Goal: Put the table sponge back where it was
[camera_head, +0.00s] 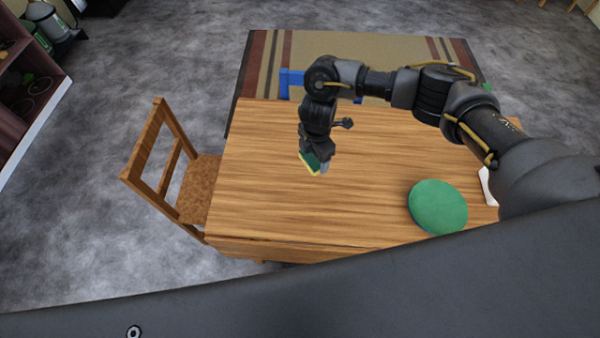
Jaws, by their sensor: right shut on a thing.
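The sponge (309,164), green with a yellow edge, is at the tip of my right gripper (316,163). My right gripper is shut on it and points down over the left half of the wooden table (260,200). I cannot tell whether the sponge touches the table top or hangs just above it. The gripper hides part of the sponge. My left gripper is not in view.
A green round disc (438,206) lies at the table's right, with a white item (488,187) partly hidden behind my arm. A wooden chair (170,172) stands at the left edge. A blue object (291,80) is beyond the far edge. The table's middle is clear.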

